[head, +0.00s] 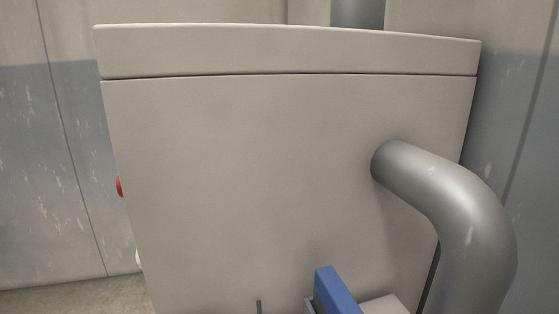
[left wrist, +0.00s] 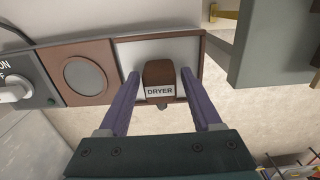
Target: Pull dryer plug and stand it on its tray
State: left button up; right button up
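The dryer plug (left wrist: 160,73) is a brown block above a white label reading DRYER in the left wrist view. It sits in a pale square panel with a brown frame (left wrist: 202,52). My left gripper (left wrist: 160,76) has its two purple fingers apart, one on each side of the plug. A gap shows between each finger and the plug, so it is not gripped. The plug's tray cannot be made out in either view. Neither gripper can be identified in the head view.
Left of the plug are a round grey socket face (left wrist: 86,81) and a white switch knob (left wrist: 14,90). A grey box (left wrist: 272,45) stands to the right. The head view shows a large beige cabinet (head: 250,160), a thick grey pipe (head: 455,200) and a blue part (head: 335,290).

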pick_arm(q)
jog(key=shift+o, duration=0.8)
notch_tip(320, 180, up, 10)
jog(key=shift+f+p, duration=0.1)
jog(key=shift+p, duration=0.3)
notch_tip(320, 180, up, 7)
jog(key=p, duration=0.5)
